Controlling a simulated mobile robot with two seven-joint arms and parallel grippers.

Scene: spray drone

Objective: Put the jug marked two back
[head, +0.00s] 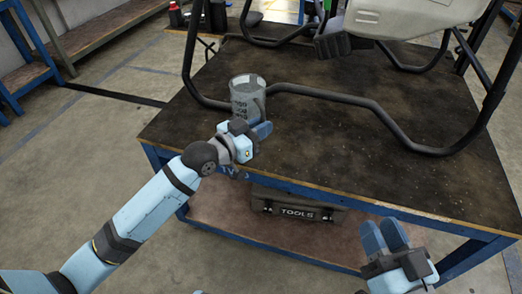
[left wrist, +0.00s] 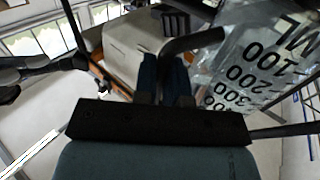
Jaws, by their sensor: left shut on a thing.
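A clear grey measuring jug (head: 248,95) with dark scale marks is upright at the front left part of the dark bench top (head: 330,150). My left gripper (head: 260,130) is at the jug's near side and shut on its handle. In the left wrist view the jug (left wrist: 250,65) fills the upper right, with printed ML numbers, and the fingers (left wrist: 165,75) close around the dark handle. I cannot tell whether its base touches the bench. No mark two is readable. My right gripper (head: 385,236) is in front of the bench, with nothing seen in it; its finger gap is unclear.
The drone's black tubular landing frame (head: 350,103) stands on the bench, just behind and right of the jug. Its pale body (head: 405,15) is above. A dark TOOLS case (head: 297,211) sits on the lower shelf. The bench's right front is clear.

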